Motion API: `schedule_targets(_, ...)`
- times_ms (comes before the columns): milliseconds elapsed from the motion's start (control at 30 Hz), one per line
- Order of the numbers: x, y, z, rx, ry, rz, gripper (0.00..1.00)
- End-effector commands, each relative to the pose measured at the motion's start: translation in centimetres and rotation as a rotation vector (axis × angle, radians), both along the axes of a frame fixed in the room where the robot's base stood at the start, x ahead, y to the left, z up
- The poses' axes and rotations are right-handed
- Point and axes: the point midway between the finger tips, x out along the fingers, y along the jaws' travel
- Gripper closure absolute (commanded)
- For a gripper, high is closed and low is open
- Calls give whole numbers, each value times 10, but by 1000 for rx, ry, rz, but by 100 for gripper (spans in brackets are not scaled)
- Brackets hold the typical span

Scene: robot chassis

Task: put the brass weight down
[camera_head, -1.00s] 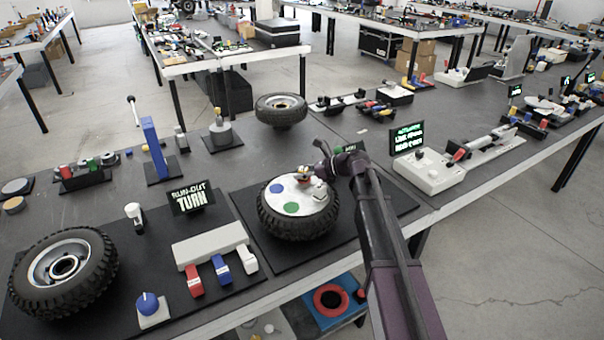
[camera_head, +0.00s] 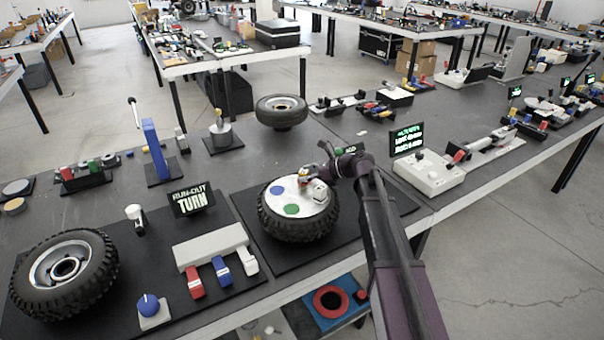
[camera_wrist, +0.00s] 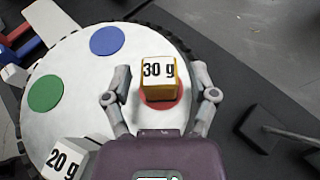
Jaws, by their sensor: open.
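The brass weight (camera_wrist: 158,80) is a small yellow-edged block with a white "30 g" face in the wrist view. It sits over the red spot (camera_wrist: 168,104) on a white disc (camera_wrist: 90,80), and most of that spot is hidden. My gripper (camera_wrist: 160,76) is open, with one finger on each side of the weight and visible gaps between. In the head view the disc (camera_head: 277,208) lies on top of a black tyre (camera_head: 300,232). My gripper (camera_head: 313,178) is low over its right edge there, where the weight is small and partly hidden.
A white "20 g" weight (camera_wrist: 66,158) stands on the disc near my gripper and also shows in the head view (camera_head: 317,191). Blue (camera_wrist: 107,41) and green (camera_wrist: 45,93) spots are bare. A white console (camera_head: 428,173) stands to the right.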

Motion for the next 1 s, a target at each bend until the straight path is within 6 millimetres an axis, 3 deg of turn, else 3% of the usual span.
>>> schedule_targets(600, -16, -85, 38, 1, -1, -2, 25)
schedule_targets(1000, -19, -97, 41, 0, -1, 0, 25)
